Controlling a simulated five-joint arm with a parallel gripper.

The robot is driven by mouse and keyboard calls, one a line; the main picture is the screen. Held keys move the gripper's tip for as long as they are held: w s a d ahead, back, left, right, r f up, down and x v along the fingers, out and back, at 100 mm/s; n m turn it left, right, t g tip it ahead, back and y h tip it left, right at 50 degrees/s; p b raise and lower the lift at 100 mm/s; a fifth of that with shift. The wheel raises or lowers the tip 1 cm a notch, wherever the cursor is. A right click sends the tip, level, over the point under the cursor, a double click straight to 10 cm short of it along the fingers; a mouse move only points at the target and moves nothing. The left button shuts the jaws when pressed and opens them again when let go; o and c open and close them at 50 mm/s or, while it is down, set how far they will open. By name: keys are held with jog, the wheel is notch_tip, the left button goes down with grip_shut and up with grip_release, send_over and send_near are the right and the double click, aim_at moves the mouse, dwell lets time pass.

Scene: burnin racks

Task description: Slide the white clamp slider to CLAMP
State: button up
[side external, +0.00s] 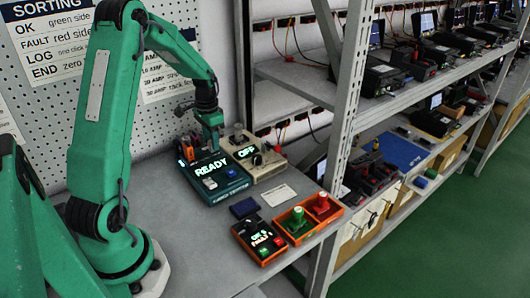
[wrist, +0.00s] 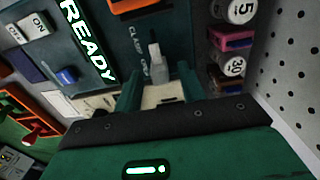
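The white clamp slider (wrist: 155,56) stands up from the teal test box (wrist: 112,88) in the wrist view, beside a partly readable label that looks like CLAMP. The box also shows in the side view (side external: 222,193), with READY lit on its face. My gripper (wrist: 159,76) is open, with one teal finger on either side of the slider's near end. I cannot tell whether either finger touches it. In the side view my gripper (side external: 209,140) points down at the back of the box, and the slider is hidden there.
A beige unit with a lit OFF display (side external: 245,153) stands right behind the box. Round parts marked 5 (wrist: 236,10) and 20 (wrist: 233,66) stand close right of the gripper. A blue button (wrist: 67,75) is on the left.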

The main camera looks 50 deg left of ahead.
aim_at(202, 156)
jog(key=shift+f, duration=0.85)
grip_shut()
jog(key=shift+s, duration=2)
grip_release()
jog(key=shift+r, duration=0.15)
notch_tip(202, 156, up, 8)
